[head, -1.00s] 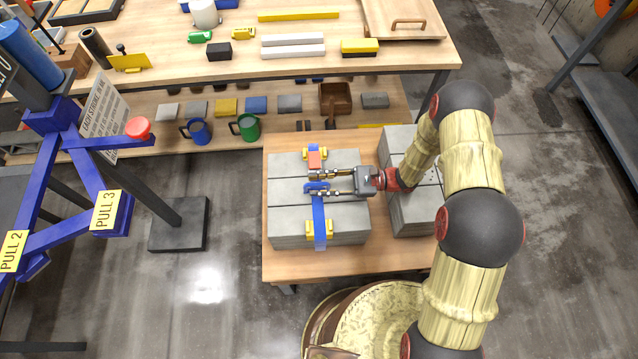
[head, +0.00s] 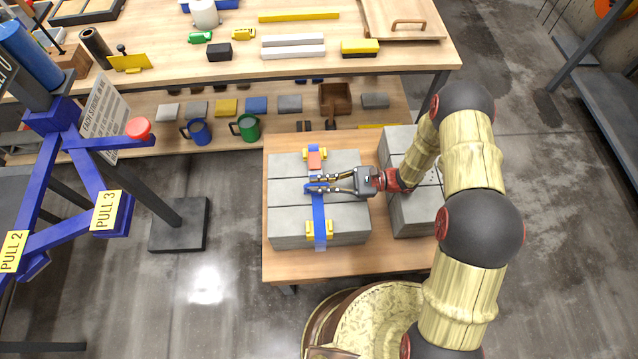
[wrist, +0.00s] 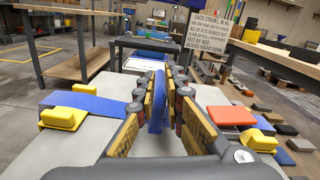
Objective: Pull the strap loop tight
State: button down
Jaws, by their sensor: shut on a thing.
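A blue strap (head: 319,212) runs over a stack of grey concrete slabs (head: 285,222) on a small wooden table. Yellow corner pieces (head: 320,229) sit under the strap at the stack's edges, and they also show in the wrist view (wrist: 64,117). A red-orange block (head: 315,160) lies on the strap near the far edge. My gripper (head: 316,184) is above the middle of the stack, shut on an upright blue piece of the strap, the strap loop (wrist: 157,100), which stands between the fingers in the wrist view.
A second grey slab stack (head: 408,213) stands to the right on the same table (head: 280,263). A workbench (head: 270,62) with blocks and mugs on its lower shelf is behind. A blue frame with a red knob (head: 138,127) stands at the left.

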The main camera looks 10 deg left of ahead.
dwell(0.3)
jog(key=s+p, duration=0.1)
jog(key=s, duration=0.1)
jog(key=s+d+p, duration=0.1)
jog(key=s, duration=0.2)
jog(key=shift+s+d, duration=0.1)
jog(key=shift+s, duration=0.35)
jog(key=c, duration=2)
grip_release()
jog(key=shift+d, duration=0.1)
jog(key=shift+c, duration=0.2)
jog(key=shift+o, duration=0.8)
jog(key=shift+w, duration=0.1)
